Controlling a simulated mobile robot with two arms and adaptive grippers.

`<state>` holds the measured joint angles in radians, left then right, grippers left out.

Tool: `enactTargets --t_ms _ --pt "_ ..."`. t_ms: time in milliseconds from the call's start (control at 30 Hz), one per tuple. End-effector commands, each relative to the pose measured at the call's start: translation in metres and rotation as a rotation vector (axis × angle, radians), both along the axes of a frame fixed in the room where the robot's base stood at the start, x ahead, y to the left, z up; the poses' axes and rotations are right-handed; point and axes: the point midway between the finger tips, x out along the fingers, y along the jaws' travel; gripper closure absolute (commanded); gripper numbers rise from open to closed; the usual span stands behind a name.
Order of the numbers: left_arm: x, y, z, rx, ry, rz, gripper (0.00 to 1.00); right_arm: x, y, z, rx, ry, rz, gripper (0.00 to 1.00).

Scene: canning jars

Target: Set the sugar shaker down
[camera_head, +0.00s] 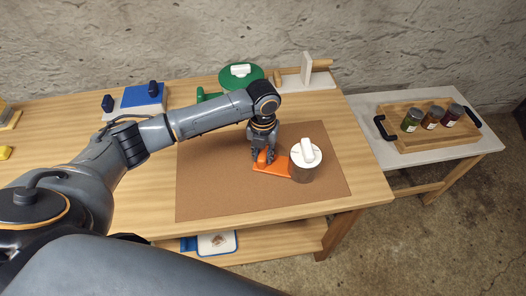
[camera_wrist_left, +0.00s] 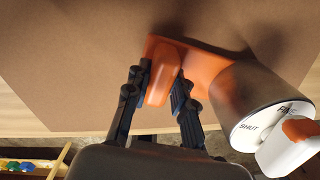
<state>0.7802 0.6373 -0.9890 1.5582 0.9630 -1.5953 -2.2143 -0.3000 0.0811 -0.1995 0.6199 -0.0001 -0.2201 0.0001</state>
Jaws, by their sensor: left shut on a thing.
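The sugar shaker (camera_head: 303,178) has a dark brown body, a white lid (camera_head: 306,153) with a raised white lever, and an orange handle piece (camera_head: 271,168) on its left. It is upright over the right part of the brown mat (camera_head: 215,190); I cannot tell whether its base touches. My left gripper (camera_head: 263,158) is shut on the orange handle. In the left wrist view the fingers (camera_wrist_left: 160,90) sit on both sides of the orange grip (camera_wrist_left: 164,72). There the lid (camera_wrist_left: 268,122) reads "SHUT", and the lever has an orange tip. My right gripper is out of view.
A green round item (camera_head: 240,78) and a white stand with wooden parts (camera_head: 306,76) are behind the mat. A blue board (camera_head: 142,96) is at back left. A tray (camera_head: 401,135) with three small jars stands on the white side table (camera_head: 475,146). The mat's front is clear.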

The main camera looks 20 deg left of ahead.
Motion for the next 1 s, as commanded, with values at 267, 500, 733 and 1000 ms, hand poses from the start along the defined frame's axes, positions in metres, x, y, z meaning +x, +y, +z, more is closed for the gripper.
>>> enactTargets --t_ms 267,500,733,1000 --pt "0.001 0.0 -0.004 -0.001 -0.003 0.0 1.0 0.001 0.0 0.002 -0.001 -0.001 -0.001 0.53" --pt "0.0 0.0 -0.005 -0.001 -0.002 0.0 0.53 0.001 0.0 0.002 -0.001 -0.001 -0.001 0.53" --pt "0.0 0.0 -0.005 -0.001 -0.002 0.0 0.53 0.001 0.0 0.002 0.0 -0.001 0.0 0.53" --pt "0.002 0.0 0.02 -0.002 -0.007 -0.001 0.53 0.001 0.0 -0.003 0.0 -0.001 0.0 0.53"
